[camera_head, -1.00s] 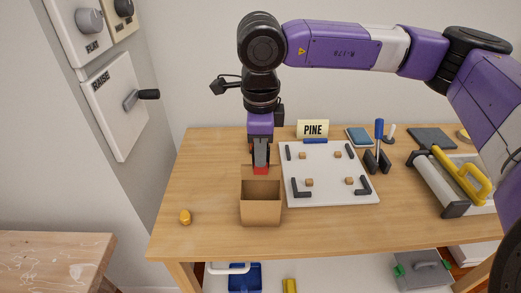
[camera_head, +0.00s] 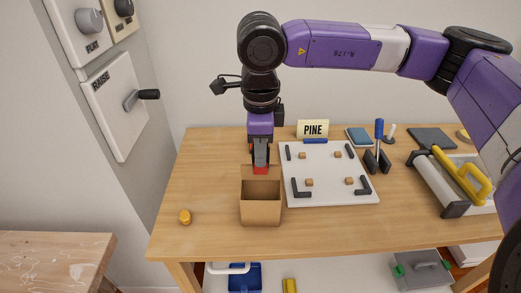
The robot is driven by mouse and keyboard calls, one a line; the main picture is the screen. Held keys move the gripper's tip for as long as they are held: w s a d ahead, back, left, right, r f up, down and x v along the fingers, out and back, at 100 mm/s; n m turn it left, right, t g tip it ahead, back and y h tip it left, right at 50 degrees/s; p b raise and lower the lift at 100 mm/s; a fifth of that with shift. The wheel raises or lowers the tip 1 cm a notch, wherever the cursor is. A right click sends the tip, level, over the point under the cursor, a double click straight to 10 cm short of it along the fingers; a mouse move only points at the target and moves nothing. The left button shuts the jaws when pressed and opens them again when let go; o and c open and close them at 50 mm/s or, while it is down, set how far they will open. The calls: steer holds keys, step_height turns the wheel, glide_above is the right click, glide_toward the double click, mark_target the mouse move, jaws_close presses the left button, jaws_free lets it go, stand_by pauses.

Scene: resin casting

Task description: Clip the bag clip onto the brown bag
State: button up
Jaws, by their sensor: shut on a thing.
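The brown bag (camera_head: 261,212) stands upright and open on the wooden table, left of the white board. My gripper (camera_head: 260,167) points straight down at the bag's back rim. It is shut on a small red thing, which looks like the bag clip (camera_head: 260,171). The clip is at the top edge of the bag's back wall. Its lower part is hidden behind or against the rim, so I cannot tell whether it grips the bag.
The white board (camera_head: 330,195) with dark corner brackets and small wooden blocks lies right of the bag. A PINE sign (camera_head: 313,129) stands behind it. A yellow-handled tool (camera_head: 461,175) is at right.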

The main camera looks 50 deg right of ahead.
steer(key=o, duration=0.7)
steer(key=r, duration=0.7)
steer(key=shift+s+a+r, duration=0.25)
steer(key=shift+a+r, duration=0.1)
steer(key=shift+a, duration=0.05)
